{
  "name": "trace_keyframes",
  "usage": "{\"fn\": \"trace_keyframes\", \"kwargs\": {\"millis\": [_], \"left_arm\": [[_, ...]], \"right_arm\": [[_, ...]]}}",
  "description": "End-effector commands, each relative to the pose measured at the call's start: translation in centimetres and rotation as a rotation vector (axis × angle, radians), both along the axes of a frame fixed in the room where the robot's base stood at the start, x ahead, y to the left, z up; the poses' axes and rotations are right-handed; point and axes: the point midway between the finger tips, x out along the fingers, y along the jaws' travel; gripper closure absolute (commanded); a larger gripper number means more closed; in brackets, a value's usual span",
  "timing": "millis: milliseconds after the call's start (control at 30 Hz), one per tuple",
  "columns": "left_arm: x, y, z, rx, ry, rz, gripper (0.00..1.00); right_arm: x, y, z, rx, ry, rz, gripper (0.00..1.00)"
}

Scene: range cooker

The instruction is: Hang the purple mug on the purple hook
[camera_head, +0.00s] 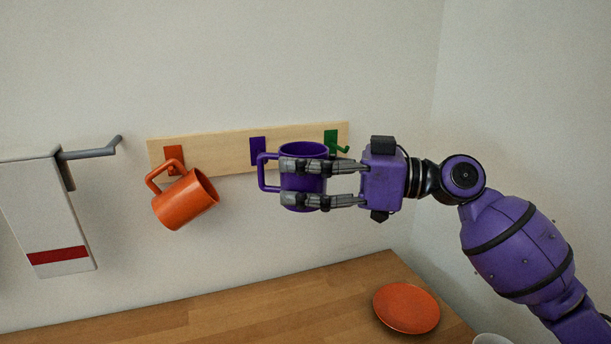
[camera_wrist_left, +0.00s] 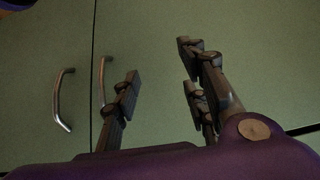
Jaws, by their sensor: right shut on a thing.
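The purple mug (camera_head: 302,177) is upright in my right gripper (camera_head: 308,182), whose fingers are shut around its body from the right. Its handle points left and overlaps the lower part of the purple hook (camera_head: 258,150) in the head view. The hook's prong is hidden, so I cannot tell whether the handle is on it. The purple hook is on a wooden wall board (camera_head: 222,153). My left gripper (camera_wrist_left: 160,80) shows in the left wrist view, its fingers spread and empty in front of green cabinet doors.
An orange mug (camera_head: 186,200) hangs tilted on the orange hook (camera_head: 174,158) at left. A green hook (camera_head: 331,143) is at right. A towel (camera_head: 48,215) hangs on a grey rail (camera_head: 92,154). An orange plate (camera_head: 406,308) lies on the wooden counter (camera_head: 250,310).

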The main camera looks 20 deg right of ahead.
Motion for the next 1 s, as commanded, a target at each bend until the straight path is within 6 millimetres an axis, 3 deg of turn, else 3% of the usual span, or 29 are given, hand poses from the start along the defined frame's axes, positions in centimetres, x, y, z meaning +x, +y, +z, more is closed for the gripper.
{"fn": "trace_keyframes", "kwargs": {"millis": [1000], "left_arm": [[0.0, -0.1, -1.0, 0.0, 0.004, -0.003, 0.6]], "right_arm": [[6.1, 0.0, -0.4, 0.002, -0.001, -0.001, 0.74]]}}
